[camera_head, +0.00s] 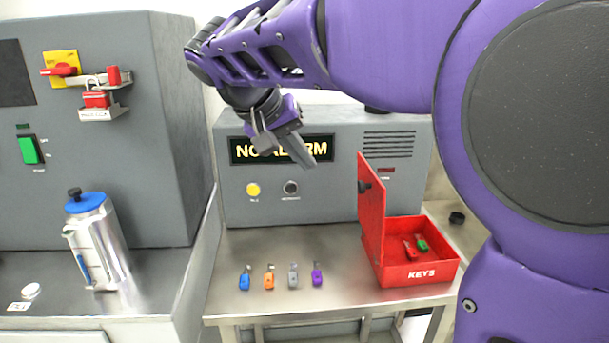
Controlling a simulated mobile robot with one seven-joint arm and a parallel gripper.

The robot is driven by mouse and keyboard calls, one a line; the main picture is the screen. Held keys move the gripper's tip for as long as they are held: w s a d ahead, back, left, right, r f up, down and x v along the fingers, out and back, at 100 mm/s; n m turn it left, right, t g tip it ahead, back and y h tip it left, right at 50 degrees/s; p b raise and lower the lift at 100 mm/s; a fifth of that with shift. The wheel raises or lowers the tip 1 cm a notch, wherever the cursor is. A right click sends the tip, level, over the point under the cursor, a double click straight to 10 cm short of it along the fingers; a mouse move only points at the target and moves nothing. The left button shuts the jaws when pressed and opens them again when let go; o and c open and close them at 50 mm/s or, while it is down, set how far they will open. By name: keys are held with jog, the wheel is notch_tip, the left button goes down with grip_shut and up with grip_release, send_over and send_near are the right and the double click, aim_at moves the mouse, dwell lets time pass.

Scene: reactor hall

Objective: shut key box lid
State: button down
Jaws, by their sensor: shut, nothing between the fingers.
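The red key box (420,277) stands on the right of the metal bench, with KEYS in white on its front. Its lid (371,212) is open and stands upright along the box's left side. A red key (408,249) and a green key (422,243) lie inside. My gripper (305,160) is shut and empty, in front of the grey alarm cabinet. In the picture it is above and to the left of the lid, apart from it. My purple arm reaches in from the right and covers the upper right of the view.
Blue (245,279), orange (269,279), grey (293,277) and purple (317,276) keys lie in a row on the bench (340,297). The alarm cabinet (330,205) stands behind. A steel flask (97,243) stands at left. A small black knob-like thing (457,218) is right of the box.

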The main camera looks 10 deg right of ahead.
jog(key=w+d+f+b, duration=0.1)
jog(key=w+d+f, duration=0.2)
jog(key=d+f, duration=0.4)
jog(key=shift+w+d+f, duration=0.15)
jog(key=shift+w+d, duration=0.25)
jog(key=shift+d, duration=0.55)
